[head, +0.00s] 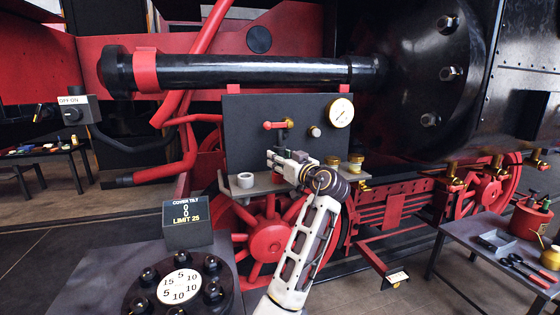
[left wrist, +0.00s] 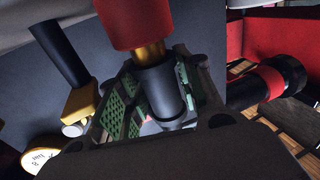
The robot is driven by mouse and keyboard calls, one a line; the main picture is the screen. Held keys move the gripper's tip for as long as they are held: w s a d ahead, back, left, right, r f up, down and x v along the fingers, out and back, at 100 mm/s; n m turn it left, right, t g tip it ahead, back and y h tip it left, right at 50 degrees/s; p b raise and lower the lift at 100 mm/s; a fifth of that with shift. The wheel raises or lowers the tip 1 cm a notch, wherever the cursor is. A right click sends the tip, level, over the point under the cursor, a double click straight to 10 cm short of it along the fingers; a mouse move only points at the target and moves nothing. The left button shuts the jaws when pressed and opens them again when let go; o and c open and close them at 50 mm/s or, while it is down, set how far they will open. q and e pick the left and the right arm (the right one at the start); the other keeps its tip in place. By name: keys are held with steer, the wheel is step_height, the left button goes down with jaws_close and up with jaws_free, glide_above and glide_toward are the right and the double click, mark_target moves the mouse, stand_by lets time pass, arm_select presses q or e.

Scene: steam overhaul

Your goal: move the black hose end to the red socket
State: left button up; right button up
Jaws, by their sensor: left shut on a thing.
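My left gripper (head: 275,158) is in front of the lower part of the dark panel (head: 245,115). In the left wrist view its green-padded fingers (left wrist: 160,98) are closed around a dark cylinder, the black hose end (left wrist: 157,90). A brass neck (left wrist: 150,52) and a red cylinder, apparently the red socket (left wrist: 133,22), line up with the held end. I cannot tell whether they are fully joined. Another black cylinder (left wrist: 60,52) with a yellow collar (left wrist: 83,103) stands beside the fingers. My right gripper is not in view.
A black bolted flange (head: 145,292) is at the front left, a tool table (head: 470,235) at the right.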

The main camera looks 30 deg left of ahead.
arm_select(q)
steer(key=shift+w+f, duration=0.1)
steer(key=shift+f, duration=0.8)
steer(key=o, duration=1.1)
steer(key=shift+o, duration=1.1)
steer(key=shift+s+a+r, duration=0.1)
steer(key=shift+s+r, duration=0.05)
steer(key=shift+s, duration=0.15)
steer(key=shift+w+r, duration=0.1)
steer(key=shift+r, duration=0.15)
